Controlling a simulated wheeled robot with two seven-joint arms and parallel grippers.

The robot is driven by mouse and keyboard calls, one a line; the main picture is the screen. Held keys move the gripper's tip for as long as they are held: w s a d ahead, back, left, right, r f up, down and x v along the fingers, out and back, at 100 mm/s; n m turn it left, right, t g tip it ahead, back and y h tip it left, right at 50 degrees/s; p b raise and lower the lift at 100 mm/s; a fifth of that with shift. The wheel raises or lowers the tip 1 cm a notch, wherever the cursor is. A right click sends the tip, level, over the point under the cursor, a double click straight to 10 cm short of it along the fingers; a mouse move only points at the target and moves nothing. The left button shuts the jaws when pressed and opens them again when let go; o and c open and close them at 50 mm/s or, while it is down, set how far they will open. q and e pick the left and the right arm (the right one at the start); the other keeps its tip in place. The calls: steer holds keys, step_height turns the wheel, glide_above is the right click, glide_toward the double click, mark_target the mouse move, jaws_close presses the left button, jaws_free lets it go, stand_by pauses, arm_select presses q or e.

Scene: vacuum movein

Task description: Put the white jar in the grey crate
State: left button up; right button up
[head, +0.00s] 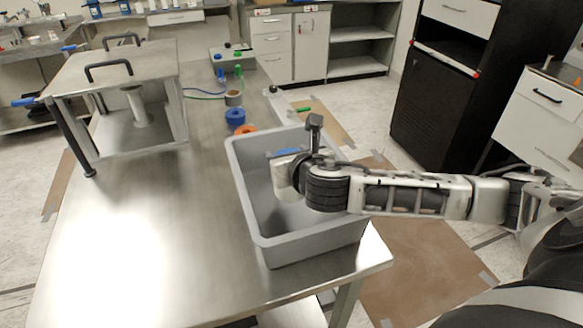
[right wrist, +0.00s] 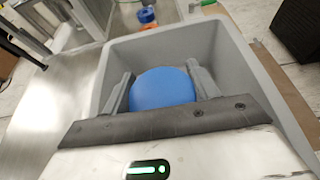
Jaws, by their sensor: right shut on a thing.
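The grey crate (head: 262,205) stands on the right side of the steel table, open at the top. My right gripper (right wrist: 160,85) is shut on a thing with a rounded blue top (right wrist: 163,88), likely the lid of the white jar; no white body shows. In the right wrist view the fingers lie on either side of the blue top, with the crate walls around them. In the head view the right hand is over the crate's opening, and a bit of blue (head: 287,152) shows behind it. I cannot tell whether the thing touches the crate floor. My left gripper is not in view.
A steel chamber (head: 115,75) with black handles stands at the left of the table (head: 150,220). Behind the crate are a blue ring (head: 235,116), an orange ring (head: 245,131) and a grey roll (head: 233,97). The table's front left is clear.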

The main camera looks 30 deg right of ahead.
steer(key=shift+d+f, duration=0.3)
steer(key=shift+f, duration=0.05)
step_height(320, 180, down, 3)
steer(key=shift+w+d+f, duration=0.1)
steer(key=shift+d, duration=0.05)
steer(key=shift+f, duration=0.1)
steer(key=o, duration=1.2)
steer(key=shift+f, duration=0.15)
steer(key=shift+o, duration=0.2)
steer(key=shift+r, duration=0.2)
steer(key=v, duration=1.2)
steer(key=shift+b, duration=0.35)
